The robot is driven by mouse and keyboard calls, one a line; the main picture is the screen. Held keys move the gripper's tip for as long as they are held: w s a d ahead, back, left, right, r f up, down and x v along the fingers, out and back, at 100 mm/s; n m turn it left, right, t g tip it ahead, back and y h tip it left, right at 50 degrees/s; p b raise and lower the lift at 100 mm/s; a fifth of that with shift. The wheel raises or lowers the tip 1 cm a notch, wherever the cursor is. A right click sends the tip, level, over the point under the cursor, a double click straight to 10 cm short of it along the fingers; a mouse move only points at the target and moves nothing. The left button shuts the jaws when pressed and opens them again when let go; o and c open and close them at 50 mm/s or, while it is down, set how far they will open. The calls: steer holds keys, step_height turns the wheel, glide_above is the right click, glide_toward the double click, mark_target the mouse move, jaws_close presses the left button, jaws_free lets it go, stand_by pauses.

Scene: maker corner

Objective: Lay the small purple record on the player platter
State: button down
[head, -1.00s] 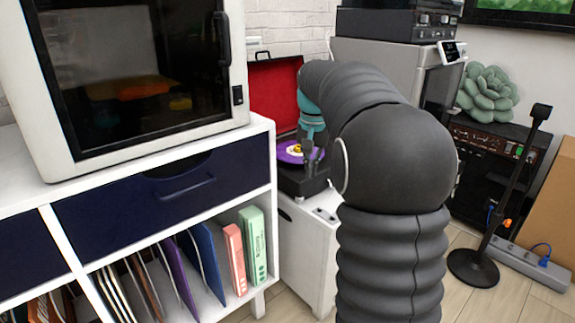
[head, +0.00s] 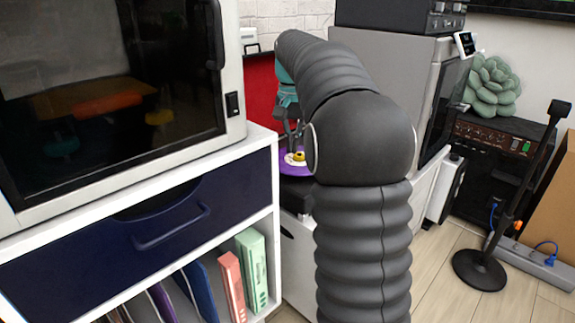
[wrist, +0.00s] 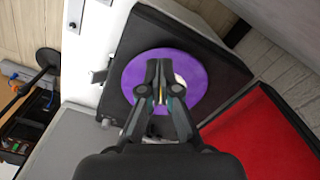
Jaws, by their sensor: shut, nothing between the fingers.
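The small purple record (wrist: 202,80) lies flat on the black record player (wrist: 150,33) in the wrist view, around the platter's middle. It covers the platter, and I cannot tell how exactly it is seated. In the head view the purple record (head: 289,168) shows with a yellow piece (head: 299,156) at its centre, partly hidden by my arm. My gripper (wrist: 164,92) is shut and empty above the record's centre, covering much of its label. In the head view my gripper (head: 296,142) points down over the record.
The player's red-lined lid (wrist: 260,130) stands open behind it. A white shelf unit (head: 262,150) with a dark drawer is at left, carrying a white-framed cabinet (head: 232,60). A grey machine (head: 400,70) stands right of my arm. A microphone stand (head: 515,200) and power strip (head: 540,262) are farther right.

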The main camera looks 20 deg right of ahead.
mark_target(293, 174)
steer(key=f+b, duration=0.2)
steer(key=f, duration=0.8)
steer(key=shift+w, duration=0.2)
steer(key=shift+d, duration=0.1)
steer(key=shift+w+d+r+p, duration=0.2)
steer(key=shift+w+p, duration=0.1)
steer(key=shift+p, duration=0.2)
steer(key=shift+w+d+p, duration=0.15)
steer(key=shift+w+p, duration=0.05)
steer(key=shift+p, duration=0.15)
steer(key=shift+w+f, duration=0.1)
steer(key=shift+d, duration=0.1)
